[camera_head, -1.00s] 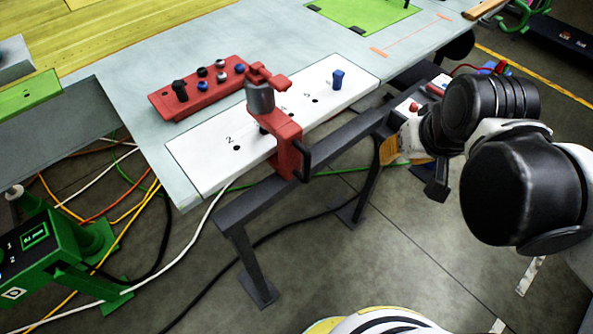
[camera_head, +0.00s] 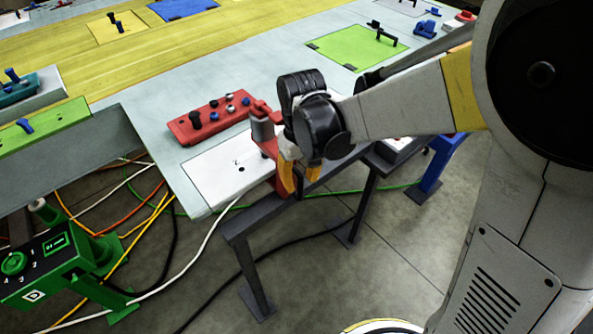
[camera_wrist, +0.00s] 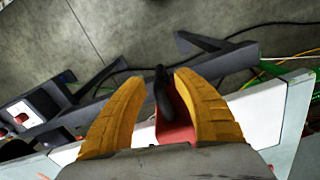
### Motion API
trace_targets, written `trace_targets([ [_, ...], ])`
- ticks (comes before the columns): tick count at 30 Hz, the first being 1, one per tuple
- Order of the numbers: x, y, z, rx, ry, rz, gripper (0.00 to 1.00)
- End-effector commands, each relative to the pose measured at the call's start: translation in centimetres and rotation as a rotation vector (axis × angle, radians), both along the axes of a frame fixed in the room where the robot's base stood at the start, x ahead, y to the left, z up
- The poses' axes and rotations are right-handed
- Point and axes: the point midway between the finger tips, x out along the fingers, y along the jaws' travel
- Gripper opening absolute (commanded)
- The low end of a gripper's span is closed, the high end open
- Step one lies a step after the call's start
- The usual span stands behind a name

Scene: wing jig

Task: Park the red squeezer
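The red squeezer (camera_head: 262,128), a red clamp-like tool with a grey cylinder, stands on the white numbered board (camera_head: 221,172) at the table edge. My arm hides much of it in the head view. My gripper (camera_head: 298,186) is down at its front side. In the wrist view the yellow fingers of my gripper (camera_wrist: 160,80) are apart, with the squeezer's black handle and red body (camera_wrist: 172,122) between them. The handle lies closer to the right finger, with a gap on the left; contact is unclear.
A red block with several knobs (camera_head: 209,118) sits behind the board. A dark rail (camera_head: 262,217) on legs runs along the table's front edge. A green stand (camera_head: 62,262) is at lower left. A green mat (camera_head: 355,45) lies farther back.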

Motion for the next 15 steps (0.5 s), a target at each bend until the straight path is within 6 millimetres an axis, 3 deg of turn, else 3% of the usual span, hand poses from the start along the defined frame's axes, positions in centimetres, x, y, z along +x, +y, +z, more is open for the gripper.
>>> trace_targets([
  [1,0.0,0.0,-1.3,0.0,0.0,0.0,0.36],
  [6,0.0,0.0,-4.4,0.0,-0.001,-0.001,0.36],
  [15,0.0,0.0,-6.5,0.0,-0.001,-0.001,0.36],
])
